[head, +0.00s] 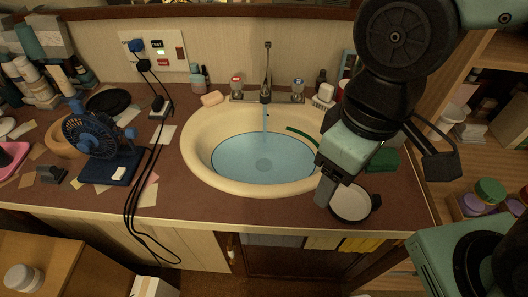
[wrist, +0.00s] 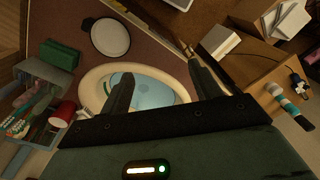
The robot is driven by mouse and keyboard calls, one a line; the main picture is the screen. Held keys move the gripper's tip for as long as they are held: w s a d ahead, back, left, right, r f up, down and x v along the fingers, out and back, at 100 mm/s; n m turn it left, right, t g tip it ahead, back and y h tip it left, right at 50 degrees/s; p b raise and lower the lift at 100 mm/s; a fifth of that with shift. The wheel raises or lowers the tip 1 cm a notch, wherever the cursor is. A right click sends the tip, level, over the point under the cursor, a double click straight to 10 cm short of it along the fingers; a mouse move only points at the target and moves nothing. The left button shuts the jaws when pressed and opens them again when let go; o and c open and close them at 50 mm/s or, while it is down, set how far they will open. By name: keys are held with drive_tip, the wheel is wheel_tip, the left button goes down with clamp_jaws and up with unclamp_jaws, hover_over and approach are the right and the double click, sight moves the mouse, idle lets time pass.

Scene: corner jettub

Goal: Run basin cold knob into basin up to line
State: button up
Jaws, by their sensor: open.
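The cream basin (head: 196,150) is set in the brown counter and holds a wide pool of water (head: 245,160). A stream falls from the tall spout (head: 266,75) into the pool. The blue-marked cold knob (head: 298,88) stands right of the spout, and a red-marked knob (head: 237,86) stands left. A dark green line (head: 303,137) curves along the basin's right back wall by the water's edge; I cannot tell the exact gap. My gripper (head: 324,198) is open and empty at the basin's front right, away from the knob. The wrist view shows both fingers apart (wrist: 157,86) over the basin rim.
A round white-topped dish (head: 350,203) sits close to my gripper. A soap bar (head: 212,98), bottles and a small white box (head: 323,96) stand around the tap. A blue fan (head: 98,140) and hanging black cables (head: 140,190) lie left. Shelves stand right.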

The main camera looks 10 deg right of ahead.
drive_tip(key=w+a+r+n+p, duration=0.2)
drive_tip(key=w+a+r+n, duration=0.15)
drive_tip(key=w, duration=0.85)
drive_tip(key=n+p, duration=0.5)
drive_tip(key=n, duration=0.1)
hover_over(298, 81)
drive_tip(key=f, duration=0.2)
drive_tip(key=shift+h, duration=0.3)
wheel_tip(298, 81, down, 16)
drive_tip(key=p, duration=0.3)
drive_tip(key=shift+s+f, duration=0.1)
drive_tip(key=shift+f, duration=0.15)
drive_tip(key=c, duration=1)
